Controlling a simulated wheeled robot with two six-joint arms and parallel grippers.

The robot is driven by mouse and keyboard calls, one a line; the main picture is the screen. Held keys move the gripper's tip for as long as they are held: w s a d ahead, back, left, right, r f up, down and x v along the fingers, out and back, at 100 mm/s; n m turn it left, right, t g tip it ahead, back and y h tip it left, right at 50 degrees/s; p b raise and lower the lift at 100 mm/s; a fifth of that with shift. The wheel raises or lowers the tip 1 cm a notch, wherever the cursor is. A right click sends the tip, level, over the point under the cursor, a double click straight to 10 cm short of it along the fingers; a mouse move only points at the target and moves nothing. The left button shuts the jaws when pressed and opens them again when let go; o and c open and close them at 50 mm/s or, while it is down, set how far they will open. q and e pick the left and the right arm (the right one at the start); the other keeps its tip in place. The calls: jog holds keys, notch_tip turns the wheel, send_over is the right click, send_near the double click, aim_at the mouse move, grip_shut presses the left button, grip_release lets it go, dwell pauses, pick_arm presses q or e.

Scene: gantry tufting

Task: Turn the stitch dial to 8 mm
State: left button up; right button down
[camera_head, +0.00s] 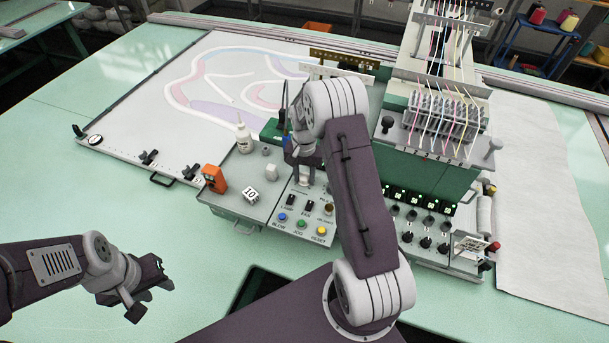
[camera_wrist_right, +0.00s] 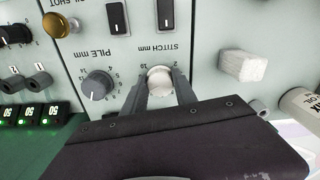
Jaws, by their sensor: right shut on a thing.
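The stitch dial (camera_wrist_right: 160,80) is a pale round knob under the upside-down label "STITCH mm" in the right wrist view. The scale figures 10 and 2 show beside it; I cannot make out a pointer mark. My right gripper (camera_wrist_right: 160,88) is shut on this knob, one grey finger on each side. In the head view my right gripper (camera_head: 304,178) reaches down to the control panel (camera_head: 268,232), and my wrist and arm hide the dial. My left gripper (camera_head: 150,292) is empty over the green table at the lower left, its fingers apart.
A darker pile dial (camera_wrist_right: 97,85) sits beside the stitch dial, with black rocker switches (camera_wrist_right: 117,17) nearby. A white block (camera_wrist_right: 242,65) stands on the other side. Blue, green and yellow buttons (camera_head: 302,224) line the panel's front. A white bottle (camera_head: 244,138) and an orange device (camera_head: 214,178) stand left.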

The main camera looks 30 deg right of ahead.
aim_at(304, 177)
jog(key=shift+s+a+f, duration=0.1)
jog(key=shift+s+f, duration=0.05)
jog(key=shift+s, duration=0.05)
jog(key=c, duration=1)
grip_release()
jog(key=shift+w, duration=0.1)
notch_tip(304, 177, up, 9)
jog(key=shift+f+b, duration=0.1)
jog(key=shift+b, duration=0.7)
jog(key=shift+r, duration=0.2)
